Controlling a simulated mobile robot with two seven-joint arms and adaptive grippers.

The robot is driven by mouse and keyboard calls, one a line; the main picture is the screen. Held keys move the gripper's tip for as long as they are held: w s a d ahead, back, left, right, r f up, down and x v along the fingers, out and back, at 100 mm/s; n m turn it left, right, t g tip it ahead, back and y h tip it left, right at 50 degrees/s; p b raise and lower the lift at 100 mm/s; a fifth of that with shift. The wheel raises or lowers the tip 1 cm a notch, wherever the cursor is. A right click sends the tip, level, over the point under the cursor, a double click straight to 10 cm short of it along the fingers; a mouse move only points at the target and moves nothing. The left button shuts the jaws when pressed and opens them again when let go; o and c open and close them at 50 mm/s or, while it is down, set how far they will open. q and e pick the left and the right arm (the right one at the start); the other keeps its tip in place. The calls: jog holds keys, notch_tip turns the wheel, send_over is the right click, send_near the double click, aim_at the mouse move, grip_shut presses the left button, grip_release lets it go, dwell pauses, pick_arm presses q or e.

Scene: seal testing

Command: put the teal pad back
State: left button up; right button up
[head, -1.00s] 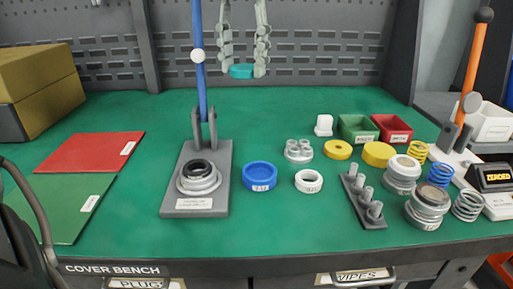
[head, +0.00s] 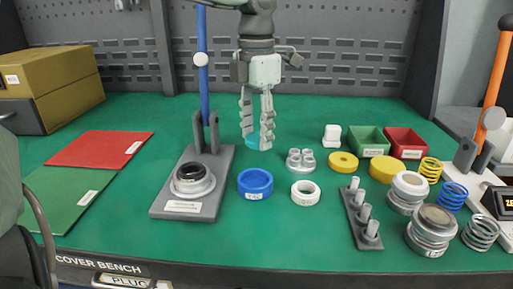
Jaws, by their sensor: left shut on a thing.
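The teal pad (head: 254,141) is between the fingertips of my left gripper (head: 257,136), which is shut on it. The gripper points down over the bench behind the blue ring dish (head: 255,183). The pad hangs tilted close to the green bench top; I cannot tell whether it touches. My right gripper is not in view.
The lever press (head: 193,187) stands just left of the gripper. A grey clustered part (head: 300,161), a white ring (head: 305,193) and yellow discs (head: 343,162) are to the right. Green (head: 368,141) and red (head: 405,143) bins stand at the back right.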

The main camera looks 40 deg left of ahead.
aim_at(257, 137)
pick_arm(q)
notch_tip(257, 137, down, 4)
jog(key=shift+r, duration=0.1)
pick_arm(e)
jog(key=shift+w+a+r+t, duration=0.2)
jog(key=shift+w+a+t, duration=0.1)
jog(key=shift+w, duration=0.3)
pick_arm(q)
jog(key=o, duration=1.1)
jog(key=shift+r, duration=0.35)
notch_tip(257, 137, up, 11)
jog(key=shift+r+p, duration=0.2)
jog(key=shift+p, duration=0.1)
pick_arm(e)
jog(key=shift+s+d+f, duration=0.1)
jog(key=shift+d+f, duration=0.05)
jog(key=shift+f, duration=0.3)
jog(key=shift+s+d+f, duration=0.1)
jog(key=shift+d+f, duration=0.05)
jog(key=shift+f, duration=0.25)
